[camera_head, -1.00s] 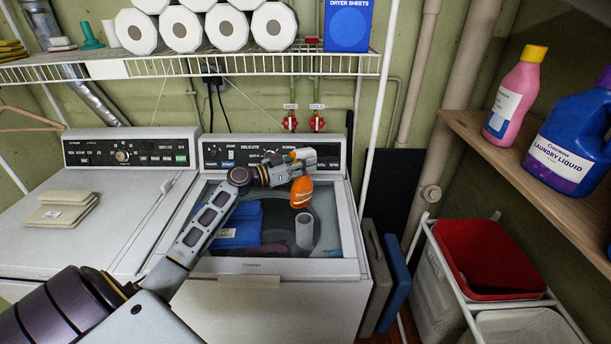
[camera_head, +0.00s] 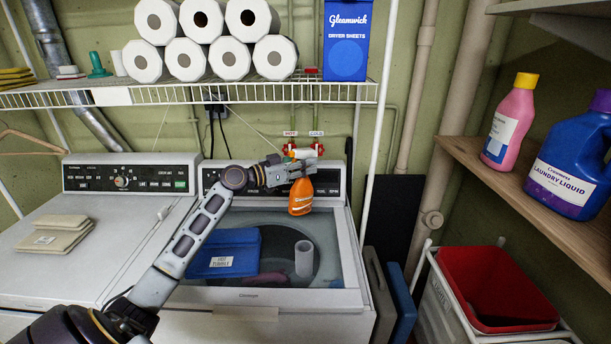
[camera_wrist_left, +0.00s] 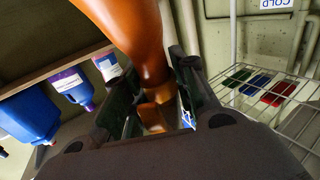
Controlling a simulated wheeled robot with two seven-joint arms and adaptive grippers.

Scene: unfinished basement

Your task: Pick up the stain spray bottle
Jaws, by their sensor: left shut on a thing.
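The stain spray bottle (camera_head: 301,197) is orange with a pale spray head. My left gripper (camera_head: 297,170) is shut on it near its neck and holds it upright, raised above the back of the washer lid. In the left wrist view the orange bottle (camera_wrist_left: 125,35) rises between the two dark fingers of the left gripper (camera_wrist_left: 155,105). The fingers hide part of its neck. My right gripper is not in view.
A wire shelf (camera_head: 240,93) hangs above. At right, a wooden shelf (camera_head: 462,158) holds a pink bottle (camera_head: 511,122) and a blue laundry jug (camera_head: 572,165).

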